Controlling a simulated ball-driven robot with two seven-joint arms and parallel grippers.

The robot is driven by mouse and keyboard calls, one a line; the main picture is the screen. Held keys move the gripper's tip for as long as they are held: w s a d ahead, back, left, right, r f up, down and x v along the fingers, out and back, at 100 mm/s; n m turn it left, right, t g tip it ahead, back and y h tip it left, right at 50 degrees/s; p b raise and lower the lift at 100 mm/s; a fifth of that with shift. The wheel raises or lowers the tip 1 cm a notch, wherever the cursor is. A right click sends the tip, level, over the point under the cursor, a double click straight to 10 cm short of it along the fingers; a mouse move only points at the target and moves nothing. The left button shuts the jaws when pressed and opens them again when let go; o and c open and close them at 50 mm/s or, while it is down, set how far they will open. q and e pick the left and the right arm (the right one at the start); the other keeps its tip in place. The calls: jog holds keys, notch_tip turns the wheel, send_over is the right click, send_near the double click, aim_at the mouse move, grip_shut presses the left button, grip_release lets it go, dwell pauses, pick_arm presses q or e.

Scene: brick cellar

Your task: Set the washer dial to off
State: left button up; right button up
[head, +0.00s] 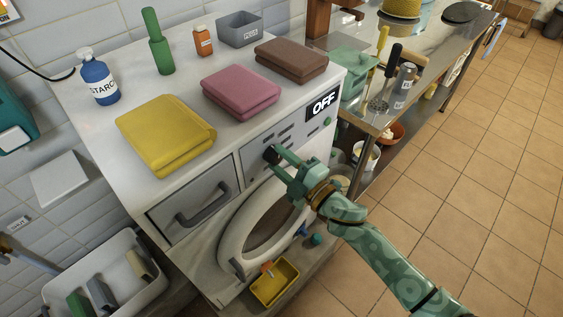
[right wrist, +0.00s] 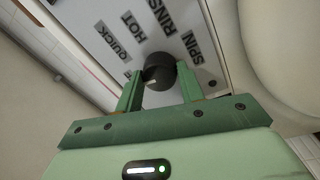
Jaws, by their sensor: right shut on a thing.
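The washer (head: 225,195) is white, with a grey control panel above its round door. The dark dial (right wrist: 160,70) sits on the panel between the two green fingers of my right gripper (right wrist: 160,88), which is shut on it. In the head view the dial (head: 269,153) shows at the tips of the right gripper (head: 276,158). Around the dial in the right wrist view are the labels QUICK, HOT, RINSE and SPIN. A pale mark shows on the dial's lower left. My left gripper is not seen.
Yellow (head: 165,135), pink (head: 241,92) and brown (head: 291,60) folded towels lie on the washer top, with bottles and a grey box (head: 240,30) behind. A yellow tray (head: 274,281) is below the door. A metal bench stands right; the tiled floor is largely open.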

jog(key=shift+n, duration=1)
jog(key=o, duration=1)
jog(key=v, duration=1.6)
jog(key=shift+d, duration=0.25)
jog(key=shift+f, duration=0.1)
